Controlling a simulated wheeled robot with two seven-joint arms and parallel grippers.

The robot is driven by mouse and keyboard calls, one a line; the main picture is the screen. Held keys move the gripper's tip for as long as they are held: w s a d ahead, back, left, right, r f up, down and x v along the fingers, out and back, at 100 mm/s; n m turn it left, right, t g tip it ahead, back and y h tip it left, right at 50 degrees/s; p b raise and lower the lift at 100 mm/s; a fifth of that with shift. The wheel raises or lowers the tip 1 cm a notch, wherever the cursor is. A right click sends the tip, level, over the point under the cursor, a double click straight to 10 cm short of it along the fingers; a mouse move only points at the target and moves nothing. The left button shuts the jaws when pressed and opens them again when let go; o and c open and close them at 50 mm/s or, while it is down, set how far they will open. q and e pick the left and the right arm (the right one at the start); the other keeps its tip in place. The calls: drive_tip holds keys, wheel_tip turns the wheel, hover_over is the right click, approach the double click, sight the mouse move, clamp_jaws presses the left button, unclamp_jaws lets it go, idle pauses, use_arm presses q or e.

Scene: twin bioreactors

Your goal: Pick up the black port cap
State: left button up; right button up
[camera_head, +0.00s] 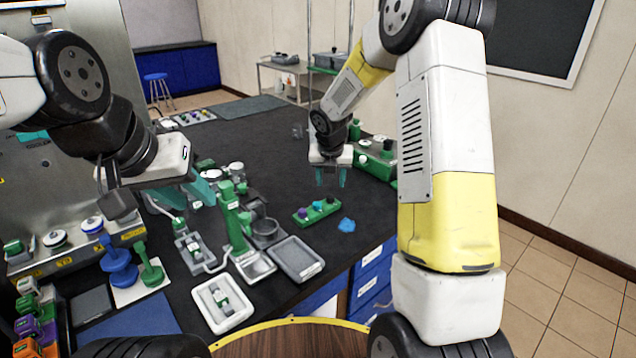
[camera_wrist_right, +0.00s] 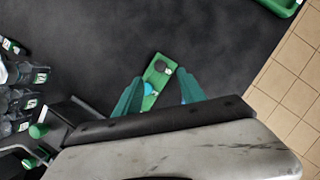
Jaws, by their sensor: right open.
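A small green rack (camera_head: 307,218) with several caps lies on the dark bench; it also shows in the right wrist view (camera_wrist_right: 151,100). A small black cap (camera_wrist_right: 161,66) sits at the rack's far end in the wrist view. In the head view a dark cap (camera_head: 330,201) at the rack's right end looks like the same one. My right gripper (camera_head: 331,182) is open and empty above the rack, fingers pointing down, apart from the cap. Its teal fingers (camera_wrist_right: 160,78) spread on either side of the rack in the wrist view. My left gripper (camera_head: 190,194) looks open and empty at the left.
A green-topped device (camera_head: 376,160) stands behind right.

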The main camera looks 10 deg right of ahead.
sight(330, 196)
drive_tip(key=x, duration=0.8)
drive_tip(key=shift+c, duration=0.4)
clamp_jaws()
